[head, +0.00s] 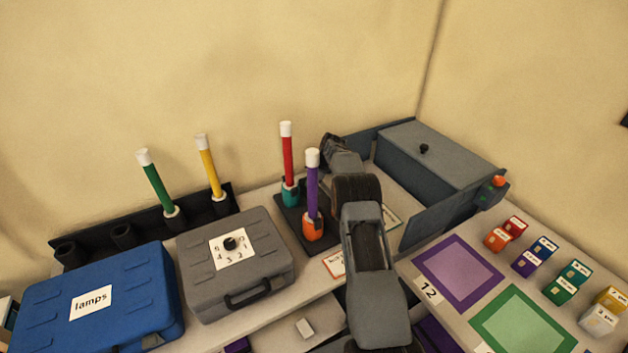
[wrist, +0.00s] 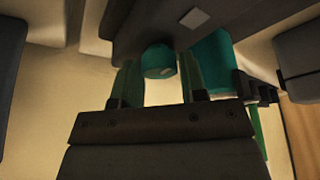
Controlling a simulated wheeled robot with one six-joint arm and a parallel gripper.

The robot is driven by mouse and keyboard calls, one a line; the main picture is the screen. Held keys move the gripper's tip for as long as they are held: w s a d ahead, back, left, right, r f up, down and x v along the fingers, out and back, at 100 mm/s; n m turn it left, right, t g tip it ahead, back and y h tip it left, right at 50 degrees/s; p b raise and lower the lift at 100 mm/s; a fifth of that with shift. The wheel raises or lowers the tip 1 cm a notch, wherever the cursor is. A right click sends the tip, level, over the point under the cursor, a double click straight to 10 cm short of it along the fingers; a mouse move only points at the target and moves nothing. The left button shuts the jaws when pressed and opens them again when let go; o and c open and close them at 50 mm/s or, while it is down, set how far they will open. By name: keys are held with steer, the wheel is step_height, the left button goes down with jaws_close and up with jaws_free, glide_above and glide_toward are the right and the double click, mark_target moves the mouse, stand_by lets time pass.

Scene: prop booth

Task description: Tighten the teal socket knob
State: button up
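The teal socket (head: 290,194) stands at the back of a dark base (head: 287,220) and holds an upright red tube (head: 288,152) with a white cap. Its teal body also shows in the wrist view (wrist: 212,62). There, the small round teal knob (wrist: 157,62), with a pale mark, sits between the two green fingers of my gripper (wrist: 160,76). The fingers are spread to about the knob's width. I cannot tell whether they touch it. In the head view my arm hides the knob, and my gripper is not clearly seen.
An orange socket (head: 313,228) with a purple tube (head: 312,183) stands close in front of the teal one. A grey case (head: 262,279) is to the left, a blue lamps case (head: 133,319) beyond it. A grey box (head: 435,157) stands to the right behind my arm.

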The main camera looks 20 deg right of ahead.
steer(key=c, duration=0.5)
steer(key=m+b, duration=0.1)
steer(key=b, duration=0.2)
steer(key=shift+f+m+h, duration=0.3)
steer(key=shift+f+m, duration=0.05)
steer(key=shift+m, duration=0.05)
steer(key=m+b, duration=0.1)
steer(key=m+t+h, duration=0.1)
steer(key=m, duration=0.1)
steer(key=shift+r+b, duration=0.35)
steer(key=o, duration=0.9)
steer(key=b+v, duration=0.1)
steer(key=v, duration=1.2)
steer(key=shift+s+d+r, duration=0.1)
steer(key=shift+s+r, duration=0.15)
steer(key=shift+r, duration=0.1)
